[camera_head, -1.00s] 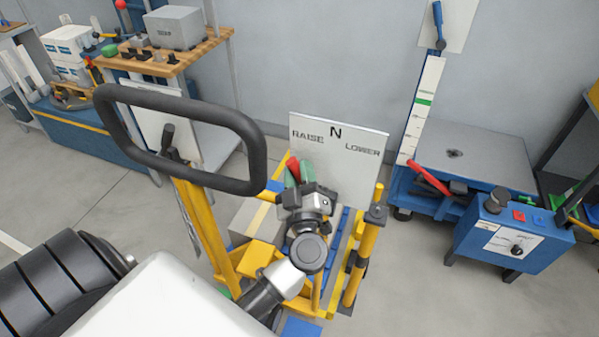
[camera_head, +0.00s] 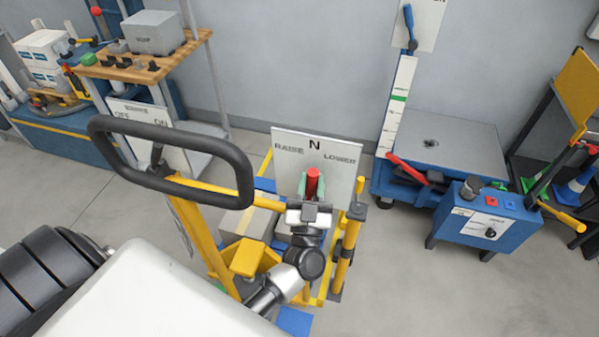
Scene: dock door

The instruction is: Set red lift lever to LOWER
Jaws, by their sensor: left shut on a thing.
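The red lift lever (camera_head: 312,181) stands about upright in front of a white sign plate (camera_head: 343,176) marked RAISE at left, N in the middle and LOWER at right. Its red grip points up roughly below the N. My left gripper (camera_head: 312,192) is shut on the lever, with green finger pads on both sides of the red grip. The lever's lower part is hidden behind the gripper. My right gripper is not in view.
A black loop handle (camera_head: 245,172) on yellow posts rises to the left of my gripper. A yellow post (camera_head: 350,240) stands close on its right. A blue lift table (camera_head: 440,150) and blue control box (camera_head: 490,222) stand farther right. Grey floor lies between.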

